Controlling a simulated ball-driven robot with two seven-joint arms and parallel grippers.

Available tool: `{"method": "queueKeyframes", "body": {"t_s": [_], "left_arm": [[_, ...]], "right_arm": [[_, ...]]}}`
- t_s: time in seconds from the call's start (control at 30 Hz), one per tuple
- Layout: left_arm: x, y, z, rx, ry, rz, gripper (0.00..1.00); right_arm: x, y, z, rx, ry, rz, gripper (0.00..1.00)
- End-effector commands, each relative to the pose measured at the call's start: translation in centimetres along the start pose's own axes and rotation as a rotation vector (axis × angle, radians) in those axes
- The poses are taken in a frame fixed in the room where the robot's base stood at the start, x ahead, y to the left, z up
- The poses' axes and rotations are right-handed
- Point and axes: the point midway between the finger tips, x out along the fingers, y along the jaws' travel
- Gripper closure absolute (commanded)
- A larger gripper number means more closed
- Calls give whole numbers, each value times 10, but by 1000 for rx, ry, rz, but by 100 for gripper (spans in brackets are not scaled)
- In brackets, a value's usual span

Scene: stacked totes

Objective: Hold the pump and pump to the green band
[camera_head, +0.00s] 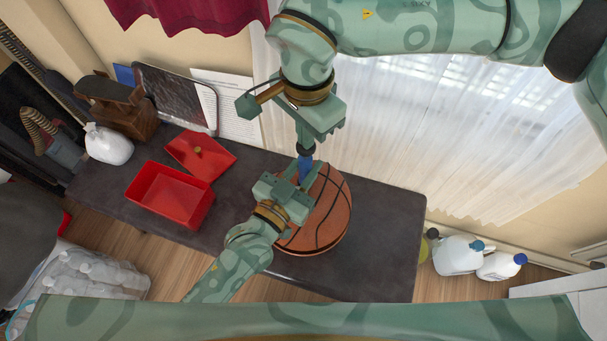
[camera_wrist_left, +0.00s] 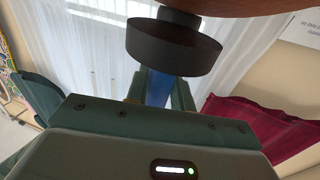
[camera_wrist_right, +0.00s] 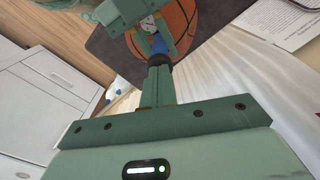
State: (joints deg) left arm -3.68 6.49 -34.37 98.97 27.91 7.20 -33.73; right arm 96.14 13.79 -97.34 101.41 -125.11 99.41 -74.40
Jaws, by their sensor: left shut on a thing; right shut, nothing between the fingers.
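The pump (camera_head: 305,168) has a blue body and stands roughly upright at the basketball (camera_head: 330,215), which rests on the dark table. My left gripper (camera_head: 299,190) is shut around the blue body; in the left wrist view the blue body (camera_wrist_left: 158,88) lies between its fingers, beside a black disc of the pump with the ball beyond. My right gripper (camera_head: 305,143) is shut and empty, pointing down at the pump's dark top end. Its fingertips (camera_wrist_right: 159,70) look close to or touching that end; contact is unclear. I cannot make out a green band.
A red open box (camera_head: 170,196) and its red lid (camera_head: 200,156) lie on the table's left. A wooden-based object and white bag (camera_head: 108,146) stand behind them. The table (camera_head: 385,245) is clear to the right. White jugs (camera_head: 458,256) stand on the floor at right.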

Motion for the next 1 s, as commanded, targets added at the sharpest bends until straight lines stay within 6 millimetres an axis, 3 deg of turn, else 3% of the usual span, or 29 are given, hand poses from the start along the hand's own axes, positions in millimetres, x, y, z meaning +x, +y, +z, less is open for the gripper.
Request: {"method": "queueKeyframes", "body": {"t_s": [0.3, 0.47, 1.0], "left_arm": [[0, 0, 1, 0, -3, 0, 100], [0, 0, 1, 0, -3, 0, 100], [0, 0, 1, 1, -3, 0, 100]], "right_arm": [[19, 0, 0, 0, 0, 1, 100], [18, 0, 0, 1, 1, 1, 100], [-33, 0, -1, 0, 2, -1, 100]]}}
